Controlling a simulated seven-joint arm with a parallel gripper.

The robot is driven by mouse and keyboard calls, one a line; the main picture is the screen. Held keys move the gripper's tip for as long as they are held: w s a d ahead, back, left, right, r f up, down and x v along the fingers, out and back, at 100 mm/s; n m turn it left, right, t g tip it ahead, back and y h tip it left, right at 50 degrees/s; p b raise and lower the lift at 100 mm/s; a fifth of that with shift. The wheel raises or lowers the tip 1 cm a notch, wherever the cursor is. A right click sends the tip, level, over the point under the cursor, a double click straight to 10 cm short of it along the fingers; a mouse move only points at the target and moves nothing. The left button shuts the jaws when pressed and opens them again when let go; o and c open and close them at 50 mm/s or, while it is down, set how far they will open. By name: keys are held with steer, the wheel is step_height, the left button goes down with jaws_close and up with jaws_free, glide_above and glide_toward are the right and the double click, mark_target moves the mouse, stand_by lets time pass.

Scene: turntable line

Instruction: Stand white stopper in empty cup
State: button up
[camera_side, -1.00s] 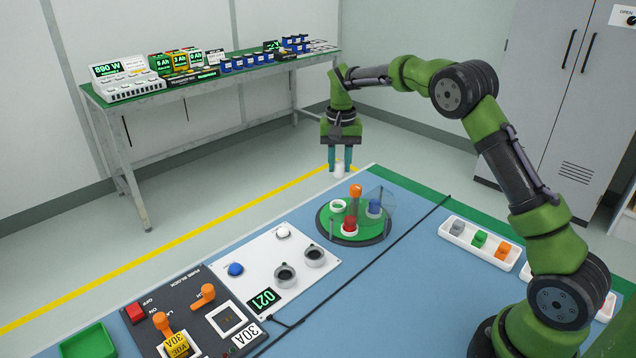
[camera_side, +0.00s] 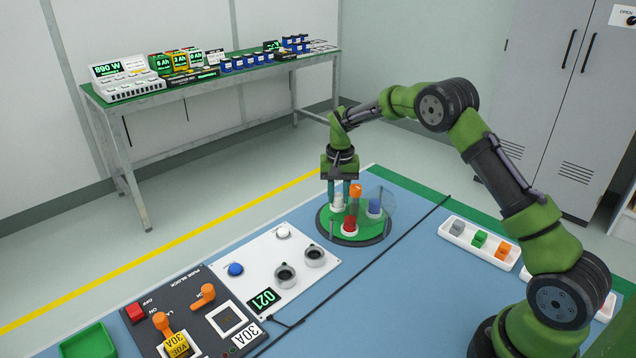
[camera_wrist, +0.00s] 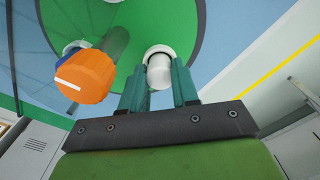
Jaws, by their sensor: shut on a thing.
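My gripper (camera_side: 346,188) is shut on the white stopper (camera_side: 337,203), low over the green turntable (camera_side: 362,232). In the wrist view the white stopper (camera_wrist: 160,72) is upright between the two teal fingers, with a white cup rim (camera_wrist: 158,50) showing behind and around its lower end. The stopper is at the cup's mouth; I cannot tell how deep it sits or whether it touches the bottom. The red stopper (camera_side: 349,224) and the blue stopper (camera_side: 374,206) stand in other cups on the turntable.
An orange knob (camera_side: 355,190) rises from the turntable's middle, close beside my gripper. A clear guard (camera_side: 388,198) stands on its right side. A white panel (camera_side: 262,262) with buttons lies left in front. A white tray (camera_side: 478,243) of coloured blocks is at right.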

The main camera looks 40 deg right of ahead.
steer(key=shift+f, duration=0.2)
steer(key=o, duration=1)
steer(key=shift+r, duration=0.1)
